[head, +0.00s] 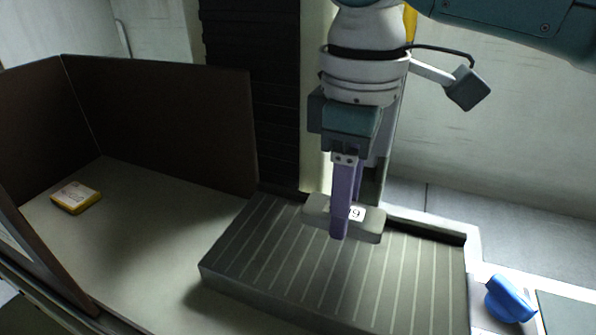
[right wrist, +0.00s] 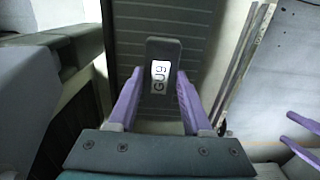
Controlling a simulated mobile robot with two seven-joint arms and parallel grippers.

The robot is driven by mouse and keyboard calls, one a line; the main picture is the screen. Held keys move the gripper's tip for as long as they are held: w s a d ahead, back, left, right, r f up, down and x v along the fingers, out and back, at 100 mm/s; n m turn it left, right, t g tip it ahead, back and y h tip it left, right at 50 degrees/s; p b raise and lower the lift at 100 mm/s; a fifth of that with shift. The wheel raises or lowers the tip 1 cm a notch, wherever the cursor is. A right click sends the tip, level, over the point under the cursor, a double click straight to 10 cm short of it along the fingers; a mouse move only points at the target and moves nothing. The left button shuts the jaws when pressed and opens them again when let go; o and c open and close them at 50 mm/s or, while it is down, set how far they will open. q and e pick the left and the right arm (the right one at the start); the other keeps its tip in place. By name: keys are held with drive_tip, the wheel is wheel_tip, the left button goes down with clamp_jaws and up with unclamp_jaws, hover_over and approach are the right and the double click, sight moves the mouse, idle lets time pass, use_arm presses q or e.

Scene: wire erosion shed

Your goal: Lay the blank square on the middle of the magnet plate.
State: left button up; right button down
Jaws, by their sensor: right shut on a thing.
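The blank (head: 372,236) is a grey flat bar with rounded ends and a white label. My right gripper (head: 341,222) is shut on its middle, with purple fingers partly covering the label. In the right wrist view the blank (right wrist: 163,55) sits between the two fingertips (right wrist: 157,88), lengthwise in the picture. The magnet plate (head: 290,260) is a dark grooved block with light stripes. The blank is over its rear part in the head view; I cannot tell the gap below it. My left gripper (right wrist: 297,137) shows at the right wrist view's edge, fingers apart and empty.
A blue object (head: 510,299) stands right of the plate. The table left of the plate is mostly clear.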

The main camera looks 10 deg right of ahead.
sight(337, 258)
drive_tip(key=shift+f+b, duration=0.4)
drive_tip(key=shift+f, duration=2.75)
drive_tip(key=shift+f, duration=0.15)
drive_tip(key=shift+c, duration=1.7)
unclamp_jaws()
wheel_tip(337, 258, up, 12)
drive_tip(key=shift+w+r+p, duration=0.1)
drive_tip(key=shift+r+p, duration=0.1)
drive_tip(key=shift+p, duration=0.2)
